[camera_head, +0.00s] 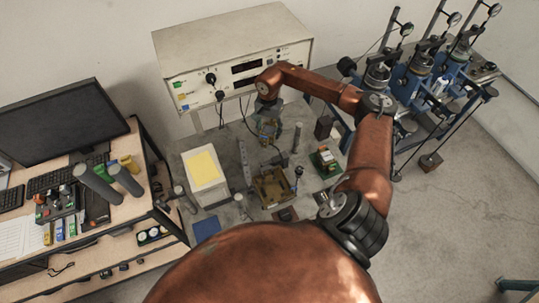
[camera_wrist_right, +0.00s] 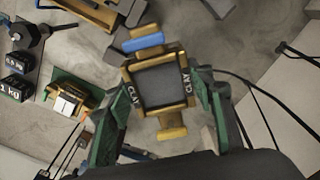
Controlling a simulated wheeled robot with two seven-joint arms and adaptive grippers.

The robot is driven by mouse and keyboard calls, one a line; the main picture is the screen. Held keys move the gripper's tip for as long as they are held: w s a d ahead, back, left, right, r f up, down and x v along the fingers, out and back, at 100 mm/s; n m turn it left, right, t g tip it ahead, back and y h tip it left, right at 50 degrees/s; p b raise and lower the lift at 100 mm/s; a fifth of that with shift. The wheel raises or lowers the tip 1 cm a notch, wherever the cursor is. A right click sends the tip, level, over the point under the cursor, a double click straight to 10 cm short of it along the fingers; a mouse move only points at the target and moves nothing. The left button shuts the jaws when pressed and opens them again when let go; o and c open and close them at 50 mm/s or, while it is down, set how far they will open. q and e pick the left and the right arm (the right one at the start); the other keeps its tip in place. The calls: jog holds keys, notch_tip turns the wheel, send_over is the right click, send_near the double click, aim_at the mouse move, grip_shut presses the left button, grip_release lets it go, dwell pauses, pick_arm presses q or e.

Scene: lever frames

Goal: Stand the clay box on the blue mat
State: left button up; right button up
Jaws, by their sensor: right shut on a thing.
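The clay box (camera_wrist_right: 161,86) is a dark square box in a brass-coloured frame, lettered CLAY on two sides. It sits between the green fingers of my right gripper (camera_wrist_right: 159,92) in the wrist view, which are shut on it. In the head view my right gripper (camera_head: 268,128) is over the grey table in front of the cream instrument. The box cannot be made out clearly there, and its height above the table is hard to judge. The blue mat (camera_head: 206,229) lies bare at the table's front left, apart from the gripper. My left gripper is not in view.
A white block with a yellow top (camera_head: 203,169) stands behind the mat. A brass-coloured fixture (camera_head: 272,187), grey posts and a green-based device (camera_head: 326,161) crowd the table's middle and right. The cream instrument (camera_head: 235,66) stands at the back.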

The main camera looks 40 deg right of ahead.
jog(key=b, duration=0.4)
send_over(269, 157)
notch_tip(269, 157, down, 11)
jog(key=shift+w+f, duration=0.1)
jog(key=shift+f+b, duration=0.95)
jog(key=shift+f, duration=1.5)
jog(key=shift+s+f+b, duration=0.2)
jog(key=shift+f+b, duration=0.35)
jog(key=shift+b, duration=0.15)
jog(key=shift+s+a+f, duration=0.1)
jog(key=shift+s+f, duration=0.05)
grip_shut()
jog(key=o, duration=1.1)
grip_release()
jog(key=shift+f, duration=0.1)
jog(key=shift+c, duration=0.2)
jog(key=shift+o, duration=0.5)
jog(key=shift+w, duration=0.25)
